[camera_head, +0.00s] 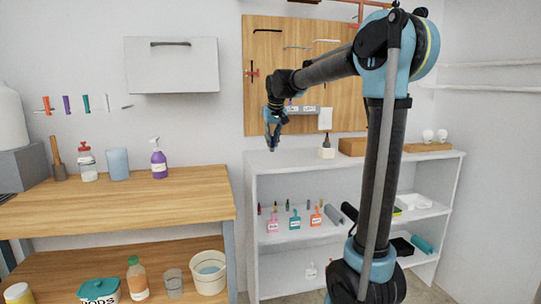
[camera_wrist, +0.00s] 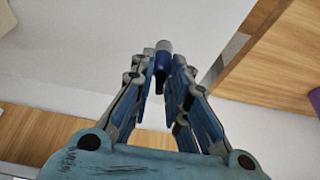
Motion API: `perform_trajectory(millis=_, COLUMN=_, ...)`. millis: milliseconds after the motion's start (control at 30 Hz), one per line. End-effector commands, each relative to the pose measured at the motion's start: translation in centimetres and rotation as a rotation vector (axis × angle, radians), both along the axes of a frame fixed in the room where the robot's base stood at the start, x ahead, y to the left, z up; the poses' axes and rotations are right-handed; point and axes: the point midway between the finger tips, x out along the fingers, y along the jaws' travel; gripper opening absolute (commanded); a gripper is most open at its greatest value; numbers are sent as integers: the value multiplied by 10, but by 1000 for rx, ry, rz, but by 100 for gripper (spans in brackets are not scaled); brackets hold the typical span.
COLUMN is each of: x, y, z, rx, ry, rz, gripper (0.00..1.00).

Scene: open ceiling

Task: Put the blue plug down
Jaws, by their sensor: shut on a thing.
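My gripper (camera_head: 272,140) hangs pointing down above the left end of the white shelf unit's top (camera_head: 270,162), in front of the wall. In the wrist view my gripper (camera_wrist: 164,68) is shut on the blue plug (camera_wrist: 162,64). The plug is a small dark blue cylinder with a pale grey end, held between the two fingertips. In the head view the plug is too small and too covered by the fingers to make out clearly. It appears held clear of any surface.
The wooden workbench (camera_head: 140,196) is on the left, with a purple spray bottle (camera_head: 158,162) near its back. The shelf top bears a small block with a dark upright piece (camera_head: 326,150) and a wooden box (camera_head: 352,146). The shelf top's left end looks bare.

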Motion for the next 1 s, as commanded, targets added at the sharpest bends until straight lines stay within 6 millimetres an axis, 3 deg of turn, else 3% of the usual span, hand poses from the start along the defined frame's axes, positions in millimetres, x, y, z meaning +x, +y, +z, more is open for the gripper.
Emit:
perform_trajectory(millis=267, x=0, y=0, z=-19, rx=0, ry=0, rz=0, gripper=2)
perform_trajectory(millis=500, x=0, y=0, z=-48, rx=0, ry=0, rz=0, gripper=2)
perform_trajectory(millis=833, x=0, y=0, z=-51, rx=0, ry=0, rz=0, gripper=2)
perform_trajectory(millis=867, x=0, y=0, z=-52, rx=0, ry=0, rz=0, gripper=18)
perform_trajectory(millis=933, x=0, y=0, z=-51, rx=0, ry=0, rz=0, gripper=34)
perform_trajectory(millis=1000, x=0, y=0, z=-51, rx=0, ry=0, rz=0, gripper=36)
